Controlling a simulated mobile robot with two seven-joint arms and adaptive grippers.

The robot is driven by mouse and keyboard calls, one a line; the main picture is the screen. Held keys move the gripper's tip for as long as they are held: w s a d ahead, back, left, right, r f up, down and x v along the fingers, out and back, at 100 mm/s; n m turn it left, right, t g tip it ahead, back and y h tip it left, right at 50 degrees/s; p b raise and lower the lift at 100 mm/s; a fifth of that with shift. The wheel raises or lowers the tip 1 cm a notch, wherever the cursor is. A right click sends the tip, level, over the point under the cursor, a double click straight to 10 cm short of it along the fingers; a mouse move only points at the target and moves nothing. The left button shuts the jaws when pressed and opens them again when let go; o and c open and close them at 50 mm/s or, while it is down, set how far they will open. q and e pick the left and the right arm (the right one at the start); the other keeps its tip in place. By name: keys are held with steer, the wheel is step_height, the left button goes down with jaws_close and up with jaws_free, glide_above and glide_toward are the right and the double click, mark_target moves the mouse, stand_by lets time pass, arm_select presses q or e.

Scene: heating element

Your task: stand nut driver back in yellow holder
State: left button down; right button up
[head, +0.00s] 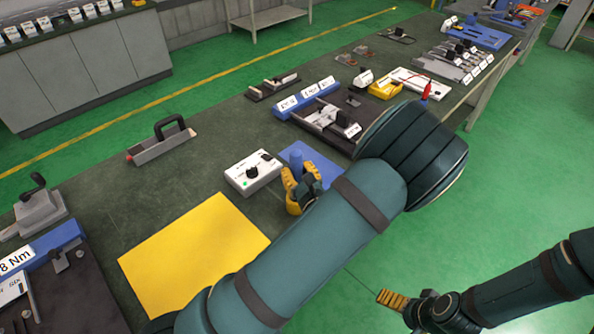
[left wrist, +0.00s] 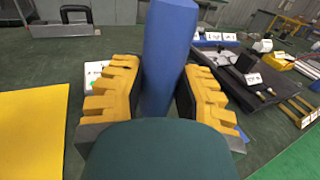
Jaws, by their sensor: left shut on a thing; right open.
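My left gripper (head: 300,188) is shut on a blue cylindrical handle, which I take to be the nut driver (head: 296,160). In the left wrist view the blue handle (left wrist: 166,60) rises between the two yellow finger pads (left wrist: 160,98), slightly tilted. Its lower part is hidden by the gripper. A yellow block (head: 385,88), which looks like the yellow holder, sits farther along the bench, apart from the gripper; any openings are too small to make out. My right gripper (head: 394,300) is open and empty over the green floor, off the bench.
A white control box (head: 253,172) stands just left of my left gripper, and a blue mat (head: 327,168) lies beside it. A dark fixture tray (head: 325,125) lies between gripper and yellow block. A red-handled tool (head: 426,91) stands near the block. A yellow sheet (head: 195,255) lies flat.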

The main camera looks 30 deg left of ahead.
stand_by(1.0)
arm_select(q)
steer(key=shift+f+b, duration=1.85)
steer(key=shift+f, duration=1.2)
steer(key=c, duration=0.7)
jaws_free()
steer(key=shift+o, duration=0.2)
steer(key=v, duration=1.2)
